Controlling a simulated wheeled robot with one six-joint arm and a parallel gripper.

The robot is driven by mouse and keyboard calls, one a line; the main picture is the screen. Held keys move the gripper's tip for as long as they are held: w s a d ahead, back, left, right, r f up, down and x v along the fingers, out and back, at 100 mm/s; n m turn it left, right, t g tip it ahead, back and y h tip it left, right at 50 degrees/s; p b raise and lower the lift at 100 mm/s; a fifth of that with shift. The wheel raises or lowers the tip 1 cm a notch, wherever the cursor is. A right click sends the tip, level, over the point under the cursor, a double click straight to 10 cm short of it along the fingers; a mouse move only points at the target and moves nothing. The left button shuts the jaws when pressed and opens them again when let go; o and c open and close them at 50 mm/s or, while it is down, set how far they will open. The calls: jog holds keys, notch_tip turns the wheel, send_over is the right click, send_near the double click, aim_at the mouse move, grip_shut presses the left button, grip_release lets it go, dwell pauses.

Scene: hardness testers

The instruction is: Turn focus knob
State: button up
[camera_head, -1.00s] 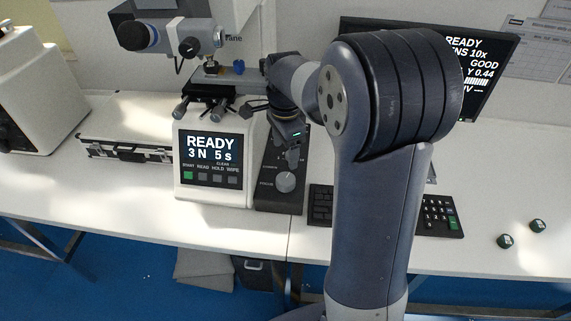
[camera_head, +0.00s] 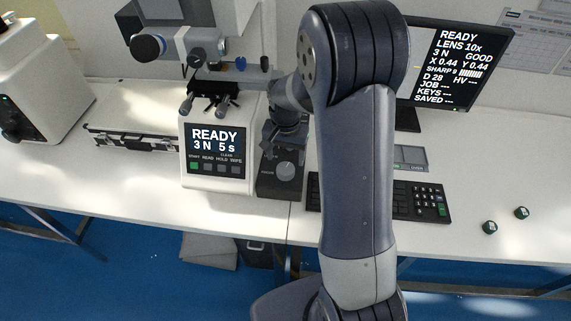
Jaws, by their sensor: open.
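The focus knob (camera_head: 285,171) is a round grey dial on the dark control panel (camera_head: 270,188), just right of the tester's READY display. My gripper (camera_head: 272,150) is small and dark in the view, over the upper part of that panel, above and slightly left of the knob in the picture. It is open, with nothing seen between its fingers. The knob's face shows clear of it. I cannot tell the gripper's exact height over the panel.
The hardness tester (camera_head: 213,178) reads READY, 3 N, 5 s. The monitor (camera_head: 462,66) reads SHARP 9 and GOOD. A keypad (camera_head: 430,203) and two small dark-green pieces (camera_head: 522,212) lie to the right. The bare table front is free.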

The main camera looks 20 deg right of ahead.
aim_at(286, 168)
jog(key=shift+f+p, duration=0.35)
jog(key=shift+f, duration=2.35)
jog(key=c, duration=1)
jog(key=shift+f+m+b, duration=0.15)
jog(key=shift+m+b, duration=0.75)
jog(key=shift+m, duration=0.3)
jog(key=shift+m+b, duration=0.45)
jog(key=shift+m, duration=0.75)
jog(key=o, duration=1)
